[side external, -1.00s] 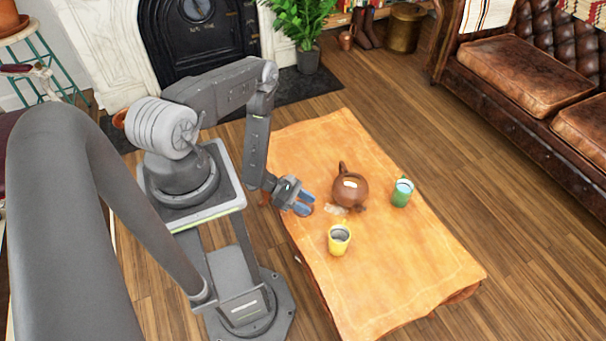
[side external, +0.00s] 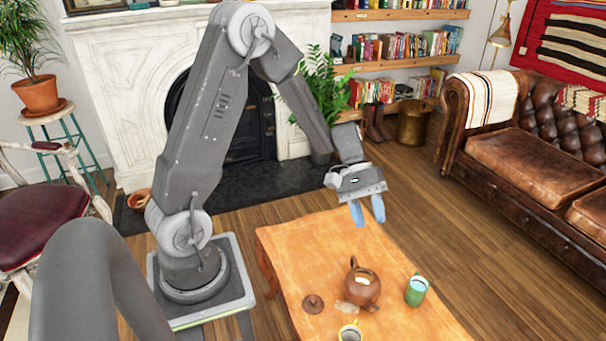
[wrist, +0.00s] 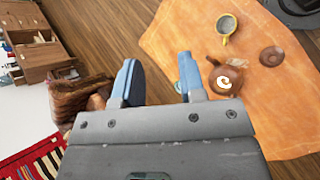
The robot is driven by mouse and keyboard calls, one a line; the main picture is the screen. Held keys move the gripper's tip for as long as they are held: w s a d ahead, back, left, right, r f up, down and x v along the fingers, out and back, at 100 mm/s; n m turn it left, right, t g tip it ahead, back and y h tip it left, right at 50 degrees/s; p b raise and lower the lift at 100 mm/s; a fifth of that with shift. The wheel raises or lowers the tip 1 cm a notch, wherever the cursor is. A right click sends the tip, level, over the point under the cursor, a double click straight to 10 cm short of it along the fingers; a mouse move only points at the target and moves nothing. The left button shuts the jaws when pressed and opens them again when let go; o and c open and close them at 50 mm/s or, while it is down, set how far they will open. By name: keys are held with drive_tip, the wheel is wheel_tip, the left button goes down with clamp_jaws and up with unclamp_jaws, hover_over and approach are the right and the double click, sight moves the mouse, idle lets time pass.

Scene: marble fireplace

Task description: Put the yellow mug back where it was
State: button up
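The yellow mug (side external: 350,333) stands on the orange cloth-covered table (side external: 290,255), cut by the bottom edge of the side view. It is upright, with its handle towards the teapot. In the wrist view the yellow mug (wrist: 226,25) is near the top, right of centre. My gripper (side external: 367,212) is raised above the far part of the table, well away from the mug. In the wrist view my gripper (wrist: 158,75) has its two blue fingers apart with nothing between them.
A brown teapot (side external: 364,290) stands near the yellow mug, with its lid (side external: 313,304) lying to the left. A small pale item (side external: 347,307) lies between them. A green mug (side external: 416,290) stands right of the teapot. The table's far end is clear.

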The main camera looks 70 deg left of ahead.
drive_tip(key=s+d+r+m+t+y, duration=0.2)
drive_tip(key=s+r+m+t+y, duration=0.3)
drive_tip(key=s+r, duration=1.1)
drive_tip(key=m+y, duration=0.3)
drive_tip(key=shift+d+m+t+y, duration=0.3)
drive_tip(key=shift+t+y, duration=0.1)
